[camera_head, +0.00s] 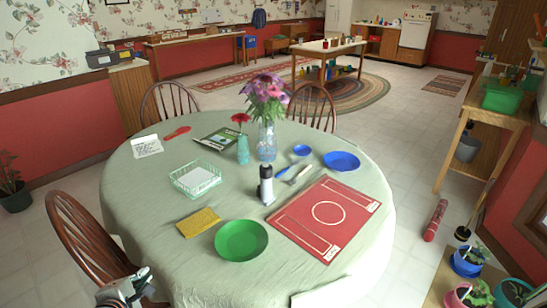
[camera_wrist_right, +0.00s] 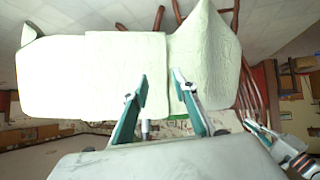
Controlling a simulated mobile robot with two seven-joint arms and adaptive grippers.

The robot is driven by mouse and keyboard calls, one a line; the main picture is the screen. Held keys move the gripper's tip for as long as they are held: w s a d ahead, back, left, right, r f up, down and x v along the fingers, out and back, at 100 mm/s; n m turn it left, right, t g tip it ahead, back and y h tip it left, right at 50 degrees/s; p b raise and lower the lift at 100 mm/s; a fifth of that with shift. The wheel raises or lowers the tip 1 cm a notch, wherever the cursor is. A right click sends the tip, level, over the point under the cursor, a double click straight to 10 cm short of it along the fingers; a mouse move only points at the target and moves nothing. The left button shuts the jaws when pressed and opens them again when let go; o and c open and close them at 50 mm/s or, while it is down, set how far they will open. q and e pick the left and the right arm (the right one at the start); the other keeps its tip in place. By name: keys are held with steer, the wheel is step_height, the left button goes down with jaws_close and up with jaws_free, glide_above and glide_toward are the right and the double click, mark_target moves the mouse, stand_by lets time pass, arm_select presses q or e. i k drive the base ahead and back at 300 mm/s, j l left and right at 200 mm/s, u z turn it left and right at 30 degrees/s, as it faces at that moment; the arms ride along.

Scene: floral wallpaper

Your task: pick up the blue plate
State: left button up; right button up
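The blue plate (camera_head: 341,161) lies flat on the far right part of the round table (camera_head: 160,240), behind the red board. A smaller blue dish (camera_head: 302,150) sits just to its left. My left gripper (camera_head: 128,288) is at the bottom left of the head view, by the table's near-left edge and far from the plate; its finger opening is not clear. In the right wrist view my right gripper (camera_wrist_right: 161,76) has its two teal fingers apart with nothing between them. The pale tablecloth (camera_wrist_right: 50,80) hangs beyond it. The right gripper is not seen in the head view.
A vase with flowers (camera_head: 267,142), white-and-black bottle (camera_head: 266,186), red board (camera_head: 327,213), green bowl (camera_head: 241,240), yellow sponge (camera_head: 198,222) and wire basket (camera_head: 195,179) stand on the table. Wooden chairs (camera_head: 85,240) surround it.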

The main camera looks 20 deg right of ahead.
mark_target(340, 161)
steer(key=l+z, duration=0.1)
steer(key=l, duration=0.85)
steer(key=l+u, duration=0.1)
steer(key=l, duration=0.8)
steer(key=l+u, duration=0.15)
steer(key=l, duration=0.3)
steer(key=k+l+u, duration=0.2)
steer(key=l, duration=0.25)
steer(key=i+l+u, duration=0.2)
steer(key=l, duration=0.25)
steer(key=k+l+u, duration=0.1)
steer(key=l+u, duration=0.15)
steer(key=l, duration=0.25)
steer(key=i+l+z, duration=0.1)
steer(key=l+z, duration=0.15)
steer(key=l, duration=0.15)
steer(key=i+l+z, duration=0.25)
steer(key=i+z, duration=0.4)
steer(key=k+l, duration=0.05)
steer(key=k, duration=0.05)
